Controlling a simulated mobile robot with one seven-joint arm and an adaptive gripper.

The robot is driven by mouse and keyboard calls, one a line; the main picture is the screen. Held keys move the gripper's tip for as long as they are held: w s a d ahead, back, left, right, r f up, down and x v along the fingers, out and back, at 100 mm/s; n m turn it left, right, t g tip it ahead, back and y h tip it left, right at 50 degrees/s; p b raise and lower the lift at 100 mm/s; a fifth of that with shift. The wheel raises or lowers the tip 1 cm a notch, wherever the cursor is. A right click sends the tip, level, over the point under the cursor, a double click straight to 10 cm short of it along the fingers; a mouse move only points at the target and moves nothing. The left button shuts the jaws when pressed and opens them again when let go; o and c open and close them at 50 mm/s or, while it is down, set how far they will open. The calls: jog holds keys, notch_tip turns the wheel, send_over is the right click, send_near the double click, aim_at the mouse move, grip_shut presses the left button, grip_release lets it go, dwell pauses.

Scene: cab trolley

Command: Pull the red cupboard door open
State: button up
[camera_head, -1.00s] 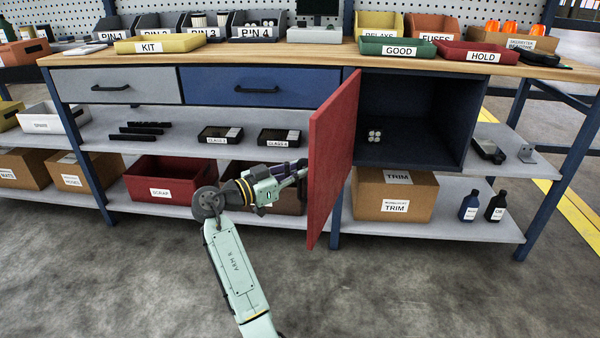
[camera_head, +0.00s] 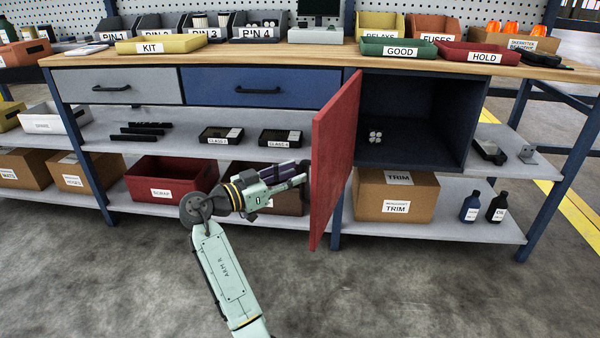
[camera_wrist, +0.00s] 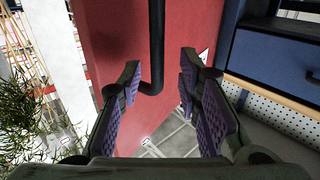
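The red cupboard door (camera_head: 335,160) stands swung well out from the cupboard (camera_head: 410,110), whose dark inside shows with a few small pale round items (camera_head: 375,137) in it. My gripper (camera_head: 300,175) is on the left side of the door, by the outer face. In the wrist view the red door (camera_wrist: 205,25) fills the middle, with its dark bar handle (camera_wrist: 156,45). My gripper (camera_wrist: 160,75) is open there, its purple-padded fingers apart on either side of the handle's lower end. Neither finger visibly touches the handle. In the head view the handle is hidden.
A blue drawer (camera_head: 260,87) and a grey drawer (camera_head: 117,86) sit left of the cupboard under the worktop (camera_head: 300,57). A red bin (camera_head: 170,180) and cardboard boxes stand on the lower shelf behind my arm. The floor in front is clear.

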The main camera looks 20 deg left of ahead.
jog(key=v, duration=0.9)
